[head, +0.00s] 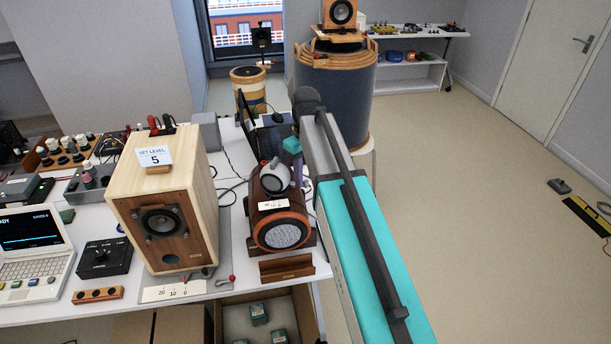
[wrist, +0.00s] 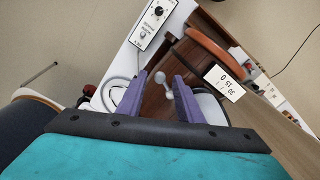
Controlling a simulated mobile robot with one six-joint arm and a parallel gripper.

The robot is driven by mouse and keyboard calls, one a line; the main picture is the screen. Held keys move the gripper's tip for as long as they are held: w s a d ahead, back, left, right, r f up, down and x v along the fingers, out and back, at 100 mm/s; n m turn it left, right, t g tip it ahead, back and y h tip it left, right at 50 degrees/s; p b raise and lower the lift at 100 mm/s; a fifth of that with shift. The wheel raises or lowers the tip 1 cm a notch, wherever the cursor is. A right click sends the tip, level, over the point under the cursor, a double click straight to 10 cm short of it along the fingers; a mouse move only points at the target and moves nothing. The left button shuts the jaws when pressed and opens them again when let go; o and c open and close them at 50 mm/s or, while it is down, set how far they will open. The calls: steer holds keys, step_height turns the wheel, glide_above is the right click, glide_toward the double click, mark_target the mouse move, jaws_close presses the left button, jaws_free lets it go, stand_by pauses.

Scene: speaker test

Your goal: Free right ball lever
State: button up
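A small pale lever with ball ends (wrist: 163,82) shows in the wrist view, on or just above the dark wooden top of a cylindrical speaker (wrist: 155,112). My gripper (wrist: 160,84) has two purple fingers, apart, with the lever's ball in the gap between them. No clear contact with either finger shows. In the head view the cylindrical wooden speaker (head: 279,226) lies on the bench with its round grille facing front. My gripper is over its back top, mostly hidden behind my arm. The lever cannot be made out there.
A scale card (wrist: 223,83) is beside the lever. A large box speaker (head: 165,205) with a "SET LEVEL 5" card stands left of the cylinder. A wooden holder (head: 287,268) lies in front.

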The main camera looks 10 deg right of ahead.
steer(key=shift+f, duration=0.5)
jaws_close()
steer(key=shift+s+m, duration=0.1)
steer(key=shift+m, duration=0.2)
steer(key=m, duration=0.1)
steer(key=s+a+m, duration=0.1)
steer(key=m, duration=0.1)
steer(key=shift+s+m+p, duration=0.1)
steer(key=shift+m+p, duration=0.2)
steer(key=shift+s+a+m, duration=0.15)
steer(key=shift+a+m, duration=0.1)
steer(key=shift+m, duration=0.55)
steer(key=shift+s+a+m, duration=0.1)
steer(key=shift+a+m, duration=0.1)
steer(key=shift+m, duration=0.6)
steer(key=shift+s+a+m, duration=0.15)
steer(key=shift+a+m, duration=0.1)
steer(key=shift+m, duration=0.55)
